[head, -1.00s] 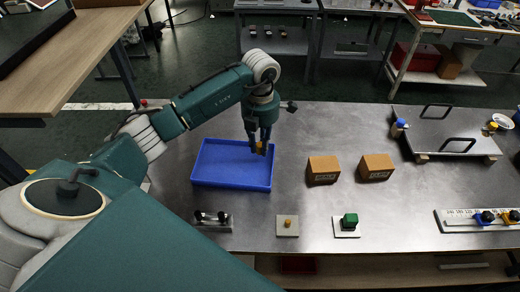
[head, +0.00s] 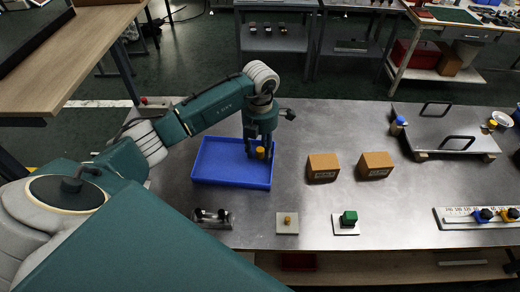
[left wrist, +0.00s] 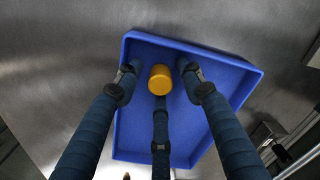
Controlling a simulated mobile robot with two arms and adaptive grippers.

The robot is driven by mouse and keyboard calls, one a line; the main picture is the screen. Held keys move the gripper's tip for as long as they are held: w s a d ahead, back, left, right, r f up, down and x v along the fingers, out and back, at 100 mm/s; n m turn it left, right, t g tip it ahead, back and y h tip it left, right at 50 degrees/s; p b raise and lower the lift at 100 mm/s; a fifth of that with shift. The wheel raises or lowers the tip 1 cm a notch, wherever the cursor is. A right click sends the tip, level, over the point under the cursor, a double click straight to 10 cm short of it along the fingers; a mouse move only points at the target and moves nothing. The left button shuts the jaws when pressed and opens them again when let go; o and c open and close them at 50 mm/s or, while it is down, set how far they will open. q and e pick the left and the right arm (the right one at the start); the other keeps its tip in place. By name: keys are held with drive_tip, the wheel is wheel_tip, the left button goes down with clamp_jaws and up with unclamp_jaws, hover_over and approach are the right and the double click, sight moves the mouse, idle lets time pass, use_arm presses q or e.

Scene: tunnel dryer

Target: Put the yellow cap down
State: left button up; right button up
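The yellow cap (head: 260,153) is in the right part of the blue tray (head: 220,162), between the fingertips of my left gripper (head: 259,150). In the left wrist view the cap (left wrist: 160,80) shows its round top and side, over the tray (left wrist: 228,80). My left gripper's three fingers (left wrist: 159,84) are spread around it, with clear gaps at the left and right fingers. The third finger reaches up close below the cap; whether it touches is unclear. The cap appears to sit on the tray floor, though its underside is hidden. My right gripper is out of view.
Two cardboard boxes (head: 323,167) (head: 376,165) stand right of the tray. A black-knobbed fixture (head: 211,219), a plate with a small yellow piece (head: 287,223) and a plate with a green block (head: 348,221) line the front. The steel table (head: 320,125) is clear behind the boxes.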

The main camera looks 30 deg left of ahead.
sight(260, 150)
use_arm(q)
drive_tip(key=shift+r, duration=0.45)
wheel_tip(260, 150, up, 11)
drive_tip(key=b, duration=0.3)
drive_tip(key=shift+r, duration=0.2)
drive_tip(key=shift+s, duration=0.1)
